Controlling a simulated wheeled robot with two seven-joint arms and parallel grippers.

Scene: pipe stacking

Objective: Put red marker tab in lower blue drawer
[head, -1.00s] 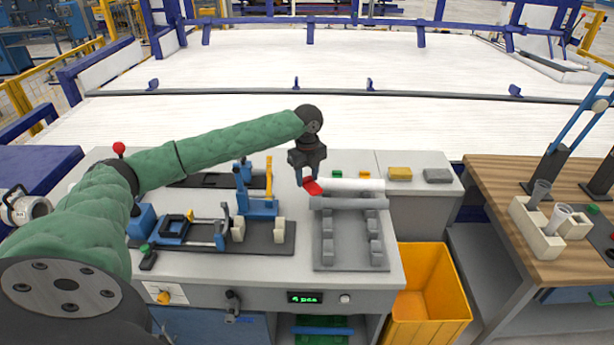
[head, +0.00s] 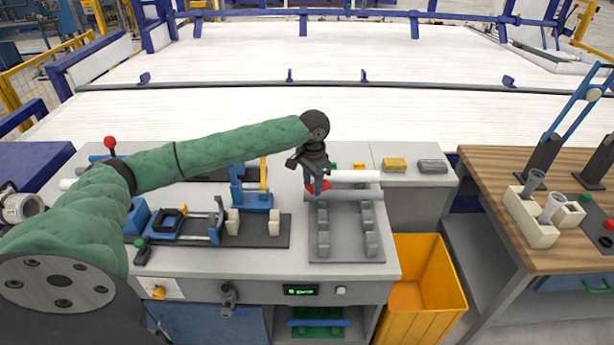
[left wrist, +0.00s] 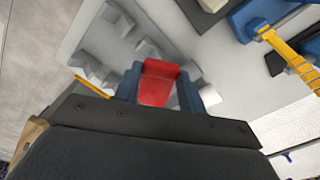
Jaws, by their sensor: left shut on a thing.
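My left gripper (head: 317,187) is over the back part of the workbench, at the left end of the pipes. It is shut on the red marker tab (left wrist: 158,82), which shows between its blue-grey fingers in the left wrist view. In the head view the red tab (head: 325,185) is partly hidden by the gripper. A blue drawer front (head: 210,326) shows under the bench at the lower left, partly hidden by my arm. It looks closed. My right gripper is not in view.
A grey pipe (head: 345,195) lies on the grey rack (head: 347,250), with a white pipe (head: 355,176) behind it. A blue fixture (head: 253,195) stands left of the gripper. A yellow bin (head: 425,280) stands right of the bench. The bench front strip is mostly clear.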

